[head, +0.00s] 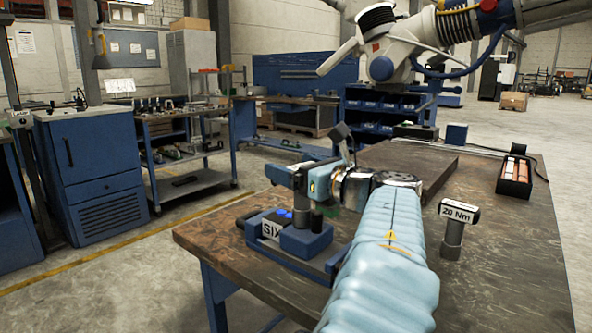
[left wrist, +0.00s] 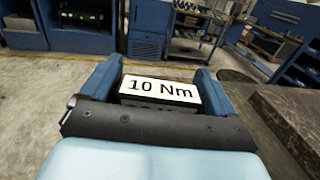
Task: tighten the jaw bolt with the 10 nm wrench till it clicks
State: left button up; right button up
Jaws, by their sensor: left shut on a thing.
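My left gripper (head: 302,183), at the end of the light blue sleeved arm, is over the blue fixture (head: 306,240) on the table's left part. It is shut on the 10 Nm wrench (left wrist: 158,90), whose white label sits between the two blue fingers in the left wrist view. In the head view the dark shaft of the wrench (head: 301,204) shows below the fingers, upright over the fixture. I cannot tell whether its tip touches the jaw bolt; the bolt is not distinguishable. A 20 Nm wrench (head: 454,228) stands upright right of my arm. My right gripper is not in view.
The brown table (head: 500,260) has a raised dark slab (head: 408,166) behind my arm and a black tray (head: 514,180) at the right. A white jointed arm (head: 400,40) hangs above. The front right table area is clear.

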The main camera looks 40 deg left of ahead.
pick_arm(q)
jog(key=shift+f+m+t+b, duration=0.1)
jog(key=shift+m+t+b, duration=0.6)
jog(key=shift+t, duration=0.5)
jog(key=shift+w+d+m+t+h+b, duration=0.15)
jog(key=shift+m+t+h, duration=0.25)
jog(key=shift+m+t, duration=0.4)
jog(key=shift+w+a+m+t+h+b, duration=0.15)
jog(key=shift+m+t+h, duration=0.3)
jog(key=shift+t, duration=0.55)
jog(key=shift+d+t, duration=0.1)
jog(key=shift+t, duration=0.2)
jog(key=shift+r, duration=0.25)
jog(key=shift+p, duration=0.3)
jog(key=shift+n+g+p, duration=0.25)
jog(key=shift+g+p, duration=0.05)
jog(key=shift+g, duration=0.4)
